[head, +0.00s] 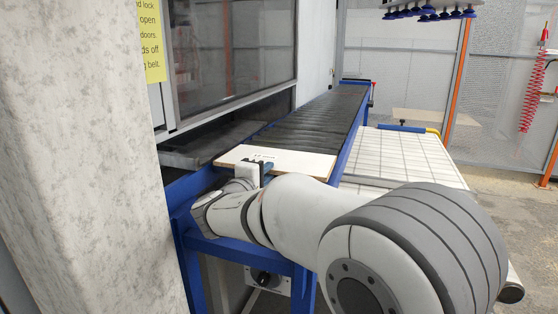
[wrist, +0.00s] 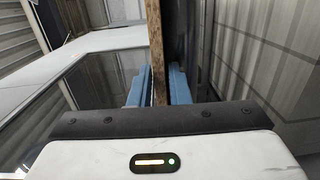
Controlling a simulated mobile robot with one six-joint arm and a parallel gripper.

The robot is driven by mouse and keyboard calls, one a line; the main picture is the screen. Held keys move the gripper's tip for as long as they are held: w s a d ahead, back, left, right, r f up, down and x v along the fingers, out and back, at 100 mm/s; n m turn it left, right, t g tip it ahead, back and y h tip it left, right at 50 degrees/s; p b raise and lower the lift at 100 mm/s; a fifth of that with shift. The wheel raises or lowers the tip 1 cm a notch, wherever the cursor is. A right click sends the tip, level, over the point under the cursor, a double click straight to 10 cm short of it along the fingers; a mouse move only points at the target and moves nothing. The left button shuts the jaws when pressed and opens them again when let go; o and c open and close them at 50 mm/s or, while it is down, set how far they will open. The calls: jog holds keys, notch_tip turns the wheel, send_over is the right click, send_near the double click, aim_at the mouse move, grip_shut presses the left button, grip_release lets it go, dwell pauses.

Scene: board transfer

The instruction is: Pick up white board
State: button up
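The white board (head: 285,162) is a flat, pale panel at the near end of the dark roller conveyor. In the wrist view its brown edge (wrist: 157,50) runs down the picture between the two blue fingers of my gripper (wrist: 160,86). The fingers lie close against both faces of the board, with no clear gap, so my gripper looks shut on its near edge. In the head view my gripper (head: 267,168) is at the board's near side, and my arm partly hides the fingers. I cannot tell whether the board is lifted off the rollers.
The roller conveyor (head: 318,118) with a blue frame runs away to the back. A white gridded table (head: 405,155) stands to its right. A glazed machine enclosure (head: 230,50) is on the left, behind a large pale column (head: 75,150). Blue suction cups (head: 430,14) hang at the top.

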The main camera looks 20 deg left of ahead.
jog(key=shift+w, duration=0.3)
grip_shut()
jog(key=shift+r, duration=0.1)
notch_tip(320, 180, up, 24)
jog(key=p, duration=0.5)
jog(key=shift+p, duration=0.35)
jog(key=shift+d, duration=0.1)
